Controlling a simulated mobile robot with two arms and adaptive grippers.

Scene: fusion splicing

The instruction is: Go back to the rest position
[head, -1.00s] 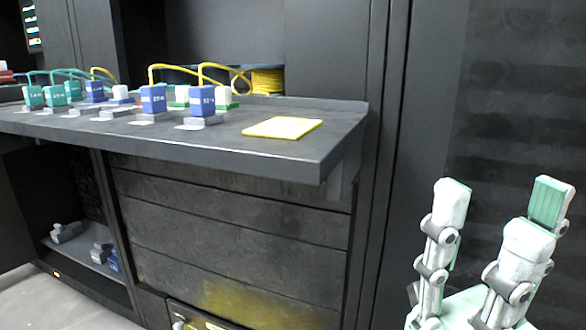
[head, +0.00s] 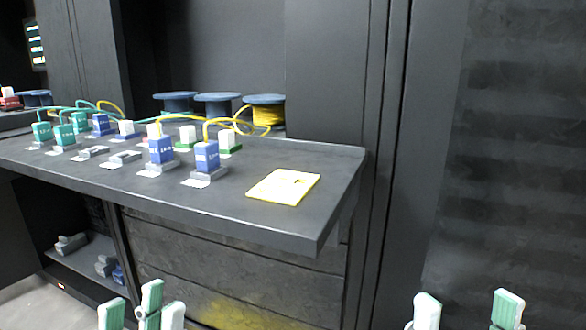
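My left gripper (head: 137,312) shows at the bottom left edge, with pale green and white fingertips pointing up. A gap shows between its fingers, and nothing is held there. My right gripper (head: 466,312) shows at the bottom right edge. Its two visible fingertips stand wide apart with nothing between them. The lower parts of both grippers are cut off by the frame. Both show below the dark workbench (head: 260,226) in the picture, and neither appears to touch it.
Blue connectors (head: 206,157) and teal connectors (head: 42,132) stand on the bench with cables. A yellow card (head: 284,187) lies near its right end. Cable spools (head: 218,104) stand behind. A lower shelf (head: 88,262) holds small parts. Right of the bench is dark wall.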

